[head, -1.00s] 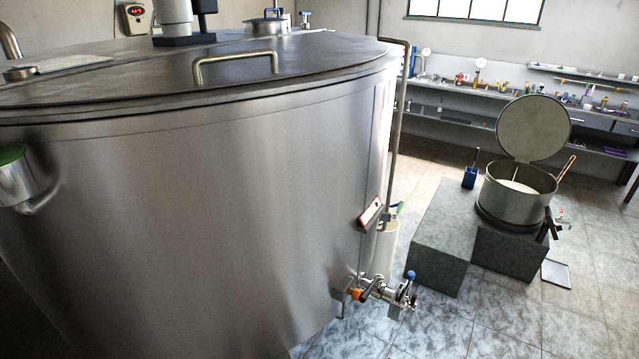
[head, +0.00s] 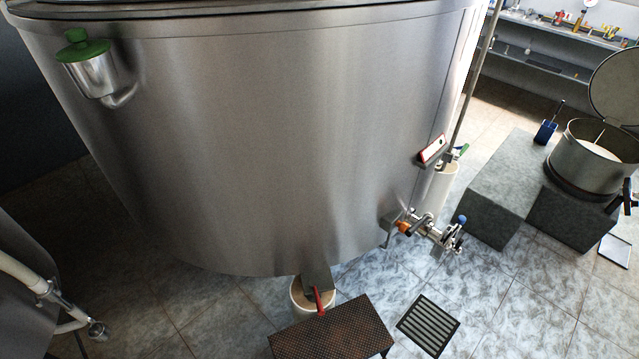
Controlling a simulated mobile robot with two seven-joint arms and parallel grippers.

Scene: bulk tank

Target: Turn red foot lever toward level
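A small red lever (head: 318,300) shows in the head view at the bottom of the picture, below the big steel tank (head: 260,130). It slopes down toward me from a grey bracket or foot (head: 316,277) under the tank's lower edge. A white bucket-like container (head: 301,296) stands around or behind that foot; I cannot tell which. The lever's lower end is close to the rusty brown step's top edge. Neither of my grippers is in view.
A rusty brown step (head: 333,331) stands in front of the lever. A floor drain grate (head: 428,325) lies to its right. An outlet valve (head: 432,230) juts from the tank's right side. Grey blocks (head: 500,190) bear a pot (head: 592,160). Pipework (head: 50,290) is at lower left.

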